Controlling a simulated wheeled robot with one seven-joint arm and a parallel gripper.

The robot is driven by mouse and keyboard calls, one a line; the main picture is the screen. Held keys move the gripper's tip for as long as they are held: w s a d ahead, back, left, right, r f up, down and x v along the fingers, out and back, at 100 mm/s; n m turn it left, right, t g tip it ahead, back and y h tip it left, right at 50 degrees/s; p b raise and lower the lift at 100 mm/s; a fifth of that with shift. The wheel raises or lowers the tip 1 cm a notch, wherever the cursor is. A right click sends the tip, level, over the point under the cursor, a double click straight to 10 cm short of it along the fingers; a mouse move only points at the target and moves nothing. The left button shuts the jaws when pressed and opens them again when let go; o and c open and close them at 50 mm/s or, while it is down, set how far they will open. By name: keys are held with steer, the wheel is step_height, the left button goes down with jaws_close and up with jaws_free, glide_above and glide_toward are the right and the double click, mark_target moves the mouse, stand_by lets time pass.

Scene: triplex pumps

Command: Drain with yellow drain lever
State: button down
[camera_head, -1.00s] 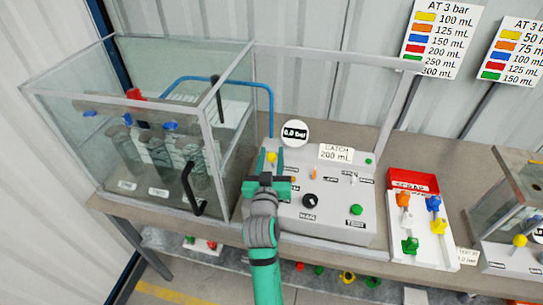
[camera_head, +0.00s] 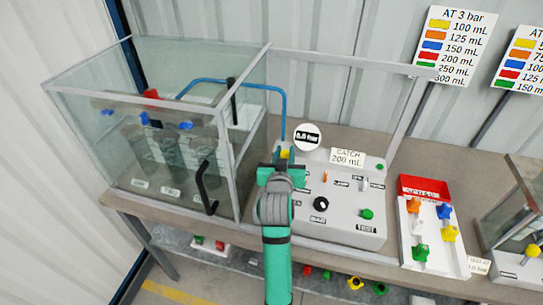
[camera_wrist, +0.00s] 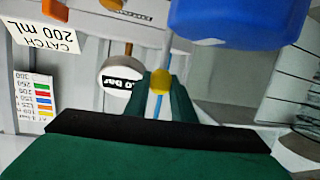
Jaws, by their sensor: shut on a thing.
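The yellow drain lever (camera_head: 285,153) sits at the back left of the grey control panel (camera_head: 345,232); its yellow knob also shows in the wrist view (camera_wrist: 160,82). My gripper (camera_head: 284,162) is over that corner of the panel, shut on the yellow knob. In the wrist view its green fingers (camera_wrist: 160,94) lie on both sides of the knob. The lever's lower part is hidden by my gripper. The round white gauge (camera_head: 307,137) behind it appears to read 0.0 bar.
A glass enclosure (camera_head: 232,130) with a black handle (camera_head: 206,188) stands close on the left. A black knob (camera_head: 320,204) and green button (camera_head: 367,214) are to the right. A large blue thing (camera_wrist: 225,20) shows in the wrist view.

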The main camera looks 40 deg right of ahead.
stand_by(0.3)
steer(key=c, duration=1.5)
jaws_free()
steer(key=v, duration=1.1)
